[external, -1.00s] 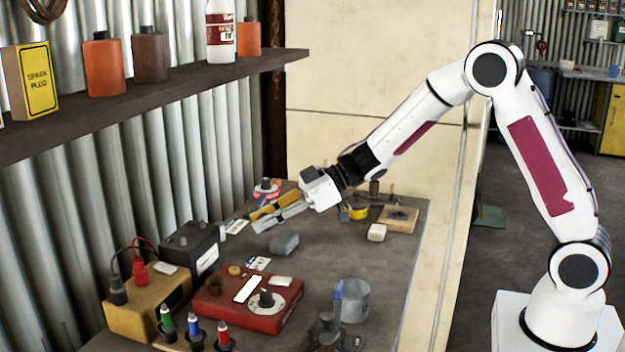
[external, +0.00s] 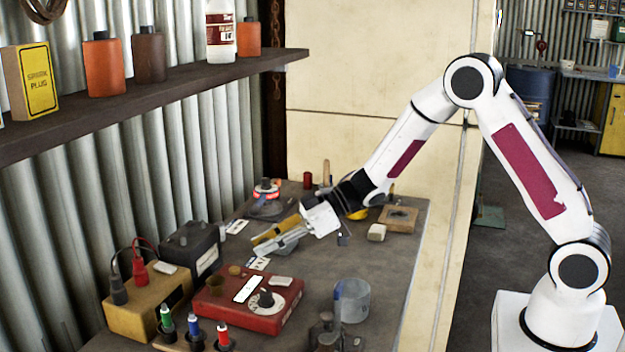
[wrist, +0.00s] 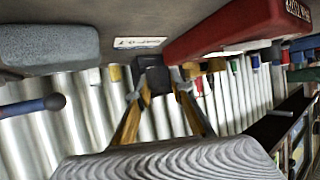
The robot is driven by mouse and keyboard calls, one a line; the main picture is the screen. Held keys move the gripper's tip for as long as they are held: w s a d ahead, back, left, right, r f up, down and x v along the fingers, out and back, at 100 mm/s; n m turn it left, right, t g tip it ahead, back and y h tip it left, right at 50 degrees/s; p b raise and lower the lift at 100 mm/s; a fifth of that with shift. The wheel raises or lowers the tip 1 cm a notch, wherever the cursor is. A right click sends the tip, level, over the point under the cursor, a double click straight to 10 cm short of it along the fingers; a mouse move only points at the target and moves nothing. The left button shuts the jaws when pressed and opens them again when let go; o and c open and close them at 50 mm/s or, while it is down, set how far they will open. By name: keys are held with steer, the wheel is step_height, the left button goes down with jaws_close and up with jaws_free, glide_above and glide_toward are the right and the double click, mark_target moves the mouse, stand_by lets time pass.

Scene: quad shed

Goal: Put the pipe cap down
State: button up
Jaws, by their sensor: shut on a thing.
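My gripper (external: 262,247) reaches down and left over the workbench, its fingers near the grey block (external: 290,246). In the wrist view my gripper (wrist: 156,86) is shut on a small dark piece (wrist: 157,78), which I take to be the pipe cap. The cap is held between the fingertips, above the bench. Its shape is hard to make out against the black box behind it. In the external view I cannot make out the cap.
The red box (external: 226,309) with a dial stands in front of the gripper. A small white card (external: 258,264) lies nearby. The black battery (external: 192,246) and yellow box (external: 140,310) stand left, a clear jar (external: 355,303) front right. Bare bench (external: 335,263) lies right of the gripper.

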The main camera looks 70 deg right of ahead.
steer(key=shift+f, duration=0.1)
steer(key=shift+f, duration=1.75)
steer(key=shift+f, duration=0.5)
steer(key=o, duration=0.8)
steer(key=shift+o, duration=0.2)
steer(key=shift+r, duration=0.2)
steer(key=shift+d+r, duration=0.1)
steer(key=shift+r, duration=0.3)
steer(key=v, duration=1.1)
steer(key=shift+s+d+r, duration=0.1)
steer(key=shift+s+d, duration=0.05)
steer(key=shift+s, duration=0.2)
